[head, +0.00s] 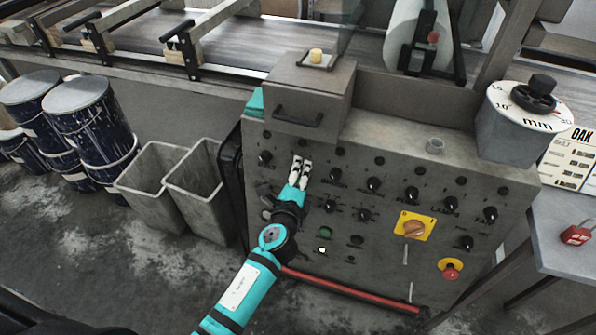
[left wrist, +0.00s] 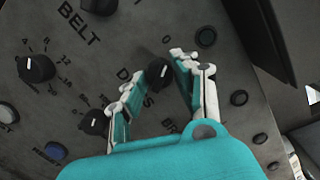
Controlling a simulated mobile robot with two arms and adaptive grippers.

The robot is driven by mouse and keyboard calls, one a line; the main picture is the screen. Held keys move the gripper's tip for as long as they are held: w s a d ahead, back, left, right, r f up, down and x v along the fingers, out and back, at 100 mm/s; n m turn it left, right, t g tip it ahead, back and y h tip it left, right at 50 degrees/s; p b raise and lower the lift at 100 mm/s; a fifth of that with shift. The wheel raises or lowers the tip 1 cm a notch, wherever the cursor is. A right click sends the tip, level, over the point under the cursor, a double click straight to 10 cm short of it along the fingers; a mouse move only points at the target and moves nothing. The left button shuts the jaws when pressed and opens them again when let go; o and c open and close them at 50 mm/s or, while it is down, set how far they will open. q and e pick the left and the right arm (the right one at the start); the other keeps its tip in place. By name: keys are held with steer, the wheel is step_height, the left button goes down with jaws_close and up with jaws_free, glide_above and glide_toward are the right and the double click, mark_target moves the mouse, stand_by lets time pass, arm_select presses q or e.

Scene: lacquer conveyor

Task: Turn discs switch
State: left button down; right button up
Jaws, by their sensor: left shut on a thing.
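The discs switch (left wrist: 159,73) is a round black knob with a white pointer mark on the grey control panel. In the left wrist view it sits between my fingers, beside the partly covered label "DISCS". My left gripper (head: 301,165) reaches up to the upper left part of the panel in the head view and covers the switch there. In the left wrist view the left gripper (left wrist: 160,70) has one finger on each side of the knob and is shut on it. My right gripper is not in view.
Other black knobs stand close by, one (left wrist: 37,68) with a number scale and another (left wrist: 95,122) nearer my finger. A blue reset button (left wrist: 55,151) lies lower left. The panel (head: 400,270) also carries a yellow-backed orange switch (head: 413,228) and a red stop button (head: 451,270).

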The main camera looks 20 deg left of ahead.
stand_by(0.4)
arm_select(q)
steer(key=c, duration=1)
jaws_free()
steer(key=s+d, duration=0.1)
steer(key=s, duration=1.1)
steer(key=shift+d+r, duration=0.15)
steer(key=shift+r, duration=0.25)
